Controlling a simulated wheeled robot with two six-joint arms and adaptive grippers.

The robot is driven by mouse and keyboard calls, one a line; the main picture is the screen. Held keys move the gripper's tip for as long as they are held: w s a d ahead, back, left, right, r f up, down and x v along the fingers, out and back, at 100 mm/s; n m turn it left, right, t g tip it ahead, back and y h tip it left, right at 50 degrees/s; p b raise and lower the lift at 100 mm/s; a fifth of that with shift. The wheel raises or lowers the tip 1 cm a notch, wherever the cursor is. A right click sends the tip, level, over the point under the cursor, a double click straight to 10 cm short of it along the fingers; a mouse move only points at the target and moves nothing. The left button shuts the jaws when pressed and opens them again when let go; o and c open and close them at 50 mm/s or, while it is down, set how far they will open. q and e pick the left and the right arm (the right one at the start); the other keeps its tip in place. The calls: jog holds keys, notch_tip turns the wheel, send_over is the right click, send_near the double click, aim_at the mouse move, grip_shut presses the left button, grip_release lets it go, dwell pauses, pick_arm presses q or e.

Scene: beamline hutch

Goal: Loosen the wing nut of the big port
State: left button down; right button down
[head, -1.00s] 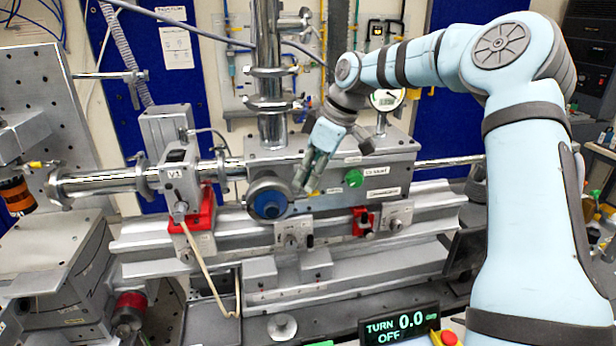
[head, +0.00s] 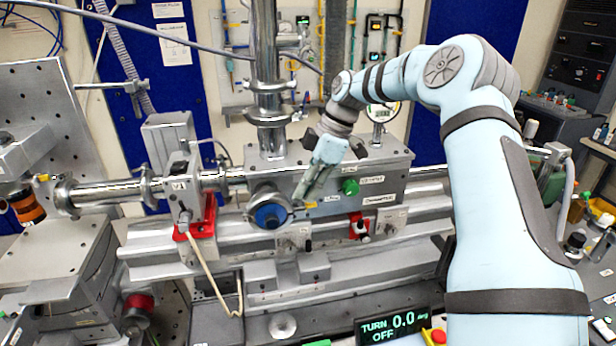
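The big port (head: 270,214) is a round flange with a blue centre and a grey clamp ring, on the front of the grey metal chamber (head: 384,186). My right gripper (head: 301,198) reaches down from the right, its fingertips at the right edge of the clamp ring. The wing nut is hard to make out; the fingers seem to cover that spot. I cannot tell whether the fingertips touch it. The fingers overlap from this angle, so their opening is unclear. My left gripper is out of view.
A green knob (head: 350,187) and a dial gauge (head: 381,112) are right of my gripper. A valve with a red bracket (head: 201,218) stands left of the port. A display (head: 392,325) reads TURN 0.0 deg, OFF. A thick vertical pipe (head: 267,75) rises behind the port.

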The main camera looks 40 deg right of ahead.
jog(key=shift+w+n+g, duration=0.1)
jog(key=shift+n+g, duration=0.3)
jog(key=shift+n, duration=0.5)
jog(key=shift+f+n+g+y, duration=0.15)
jog(key=shift+n+g+y, duration=0.4)
jog(key=shift+n, duration=1.15)
jog(key=shift+w, duration=0.1)
jog(key=c, duration=2.3)
grip_release()
jog(key=shift+o, duration=0.9)
jog(key=shift+w+a+h, duration=0.1)
jog(key=shift+h, duration=0.15)
